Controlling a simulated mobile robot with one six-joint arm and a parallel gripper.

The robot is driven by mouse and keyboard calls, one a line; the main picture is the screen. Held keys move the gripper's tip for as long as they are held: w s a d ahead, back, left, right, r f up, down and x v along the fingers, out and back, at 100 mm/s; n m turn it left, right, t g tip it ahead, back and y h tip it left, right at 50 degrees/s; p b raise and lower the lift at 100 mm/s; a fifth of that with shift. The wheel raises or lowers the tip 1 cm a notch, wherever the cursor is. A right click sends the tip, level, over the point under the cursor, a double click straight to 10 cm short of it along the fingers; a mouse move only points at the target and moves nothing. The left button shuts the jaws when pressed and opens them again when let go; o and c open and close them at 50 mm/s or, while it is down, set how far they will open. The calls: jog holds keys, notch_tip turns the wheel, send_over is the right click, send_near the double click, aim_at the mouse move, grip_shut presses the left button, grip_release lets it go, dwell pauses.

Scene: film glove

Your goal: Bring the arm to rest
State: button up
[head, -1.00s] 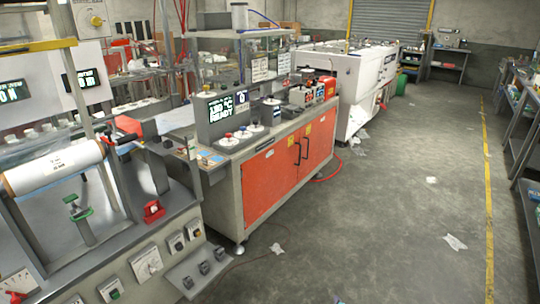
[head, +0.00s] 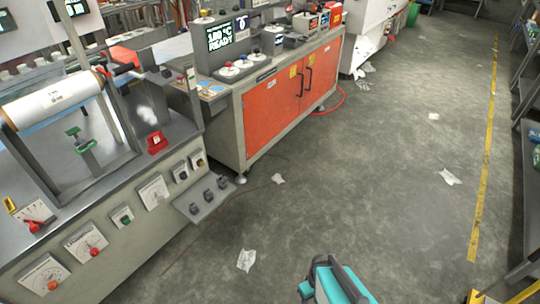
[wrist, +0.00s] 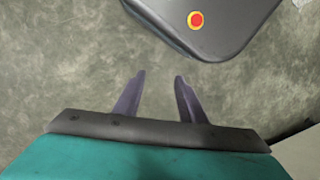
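My gripper (wrist: 154,95) shows in the wrist view with its two dark fingers apart and nothing between them. It points down over the bare grey concrete floor (wrist: 60,60). In the head view, a teal and dark grey part of my arm (head: 335,283) shows at the bottom edge, over the floor; the fingers cannot be made out there. In the wrist view, a dark grey rounded body with a red and yellow button lies just beyond the fingertips, apart from them.
A machine bench (head: 130,222) with dials and a film roll (head: 52,97) stands at the left. An orange-doored cabinet (head: 275,108) stands behind it. Scraps of film (head: 246,260) lie on the floor. Shelving (head: 530,165) stands at the right, beyond a yellow line (head: 483,185).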

jog(key=s+d+r+m+g, duration=0.1)
jog(key=s+m+g, duration=0.3)
jog(key=s, duration=0.4)
jog(key=shift+d+r+m+h, duration=0.2)
jog(key=shift+r+m+h, duration=0.1)
jog(key=shift+r+m, duration=0.5)
jog(key=shift+w, duration=0.1)
jog(key=shift+c, duration=0.7)
